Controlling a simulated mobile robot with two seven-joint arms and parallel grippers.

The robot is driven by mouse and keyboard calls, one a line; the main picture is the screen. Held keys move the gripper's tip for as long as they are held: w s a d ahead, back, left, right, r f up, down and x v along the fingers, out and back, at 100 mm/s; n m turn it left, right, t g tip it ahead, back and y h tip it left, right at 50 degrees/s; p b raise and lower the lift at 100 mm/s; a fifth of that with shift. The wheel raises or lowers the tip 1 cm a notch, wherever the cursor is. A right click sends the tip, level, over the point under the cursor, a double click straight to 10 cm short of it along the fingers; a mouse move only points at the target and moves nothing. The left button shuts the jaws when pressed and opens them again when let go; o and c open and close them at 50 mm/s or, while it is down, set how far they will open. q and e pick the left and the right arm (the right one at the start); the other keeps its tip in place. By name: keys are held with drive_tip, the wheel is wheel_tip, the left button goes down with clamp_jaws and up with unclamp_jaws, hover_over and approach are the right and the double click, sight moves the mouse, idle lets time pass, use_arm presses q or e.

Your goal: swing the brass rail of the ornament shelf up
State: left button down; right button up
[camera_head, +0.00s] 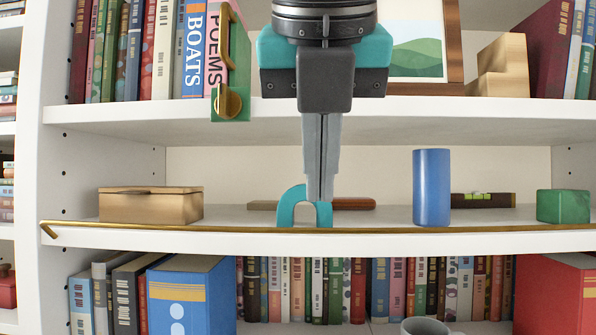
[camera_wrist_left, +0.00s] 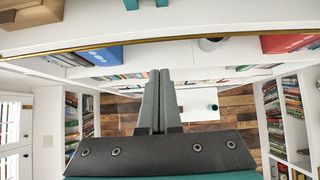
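The brass rail (camera_head: 450,232) runs low along the front edge of the middle shelf (camera_head: 250,242), with a bent end at the far left. It also shows in the left wrist view (camera_wrist_left: 110,43) as a thin line beyond the fingertips. My left gripper (camera_head: 319,198) points down in front of the shelf, its fingertips a little above the rail in the head view. Its fingers are together with nothing visible between them; the left wrist view (camera_wrist_left: 155,74) shows them shut too, apart from the rail in the picture. My right gripper is not in view.
On the shelf stand a wooden box (camera_head: 150,206), a teal arch (camera_head: 300,208) partly behind my fingers, a brown rod (camera_head: 355,203), a blue cylinder (camera_head: 431,188), a level (camera_head: 483,200) and a green block (camera_head: 563,206). Books fill the shelves above and below.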

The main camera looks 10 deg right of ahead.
sight(318, 228)
use_arm(q)
drive_tip(key=b+x, duration=0.1)
drive_tip(key=x, duration=0.7)
drive_tip(key=shift+w+f+b, duration=0.2)
drive_tip(key=shift+b, duration=0.2)
drive_tip(key=shift+w+d+r+p, duration=0.1)
drive_tip(key=shift+w+d+p, duration=0.15)
drive_tip(key=shift+w, duration=0.3)
drive_tip(key=shift+w+d+p, duration=0.15)
drive_tip(key=shift+w+p, duration=0.1)
drive_tip(key=shift+w, duration=0.3)
drive_tip(key=shift+w+d, duration=0.1)
drive_tip(key=shift+w, duration=0.3)
drive_tip(key=shift+w+p, duration=0.2)
drive_tip(key=shift+p, duration=0.1)
drive_tip(key=shift+w+d, duration=0.15)
drive_tip(key=shift+w, duration=0.15)
drive_tip(key=shift+w+p, duration=0.15)
drive_tip(key=shift+p, duration=0.15)
